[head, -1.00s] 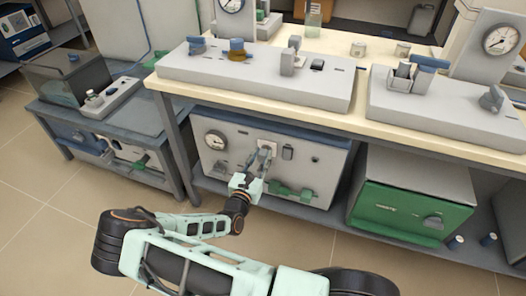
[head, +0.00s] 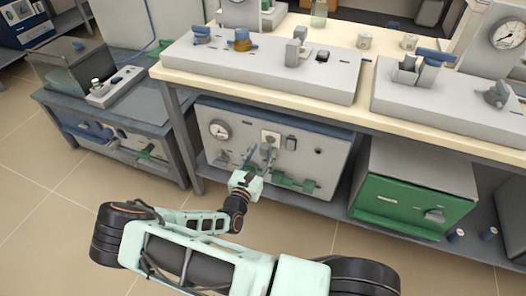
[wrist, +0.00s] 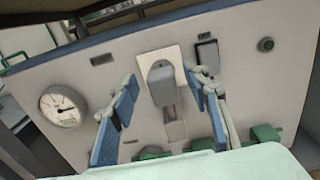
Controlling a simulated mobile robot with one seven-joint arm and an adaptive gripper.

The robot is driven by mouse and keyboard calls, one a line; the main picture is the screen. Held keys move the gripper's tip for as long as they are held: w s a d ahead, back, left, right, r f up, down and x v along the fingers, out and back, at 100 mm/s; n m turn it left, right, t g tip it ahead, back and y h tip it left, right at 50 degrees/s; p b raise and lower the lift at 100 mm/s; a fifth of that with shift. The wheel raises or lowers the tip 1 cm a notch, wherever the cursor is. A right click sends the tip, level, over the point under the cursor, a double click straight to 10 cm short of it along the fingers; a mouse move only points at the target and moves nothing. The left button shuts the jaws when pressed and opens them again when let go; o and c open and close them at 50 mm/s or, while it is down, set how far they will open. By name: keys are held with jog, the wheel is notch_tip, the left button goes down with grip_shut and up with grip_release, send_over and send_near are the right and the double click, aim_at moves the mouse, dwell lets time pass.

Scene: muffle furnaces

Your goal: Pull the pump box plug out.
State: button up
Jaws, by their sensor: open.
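The pump box (head: 310,165) is a grey box with a blue top edge, on the shelf under the bench. Its grey plug (wrist: 163,82) sits against a pale socket plate (wrist: 150,56) in the wrist view, with a narrow grey part below it. The plate also shows in the head view (head: 271,137). My gripper (wrist: 163,92) is open, with one blue-padded finger on each side of the plug and a visible gap to both. In the head view my gripper (head: 259,155) is in front of the box, just below the plate. The fingers' depth relative to the plug is unclear.
A round gauge (wrist: 63,105) is left of the plug, and a dark switch (wrist: 207,53) is close on its right. Green fittings (wrist: 265,135) stick out low on the box. The bench top (head: 290,98) overhangs it. A green-fronted box (head: 405,205) stands right.

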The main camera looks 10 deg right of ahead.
jog(key=v, duration=1.1)
jog(key=shift+s, duration=0.1)
